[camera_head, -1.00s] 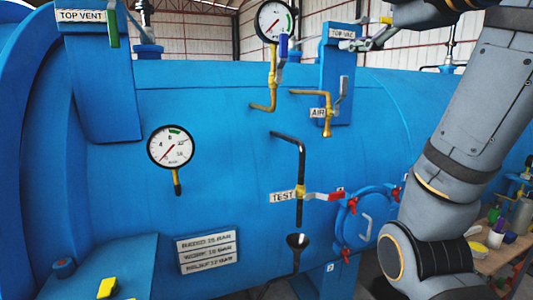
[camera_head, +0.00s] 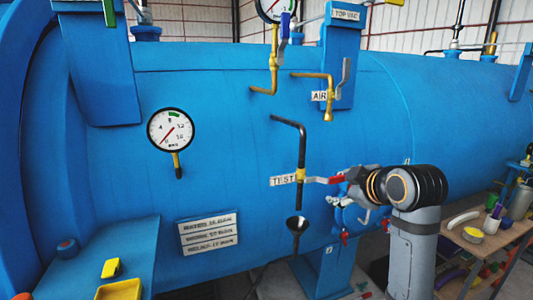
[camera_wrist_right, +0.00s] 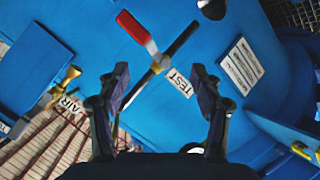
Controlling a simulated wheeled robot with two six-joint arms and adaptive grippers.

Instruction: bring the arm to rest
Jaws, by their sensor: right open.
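My right gripper (camera_head: 350,190) is at the right of the TEST valve, in front of the round hatch, which it partly hides. In the right wrist view the gripper (camera_wrist_right: 160,82) is open and empty, with its two fingers apart. Between and beyond the fingertips are the TEST valve (camera_wrist_right: 157,64) and its red handle (camera_wrist_right: 134,27). In the head view the red handle (camera_head: 323,180) points right, close to the gripper; I cannot tell whether they touch. My right forearm rises from the lower right. My left gripper is not in view.
The blue autoclave (camera_head: 230,110) fills the scene. The AIR valve (camera_head: 328,97) is above. A pressure gauge (camera_head: 170,130) is at left. A cluttered wooden table (camera_head: 480,252) stands at the lower right.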

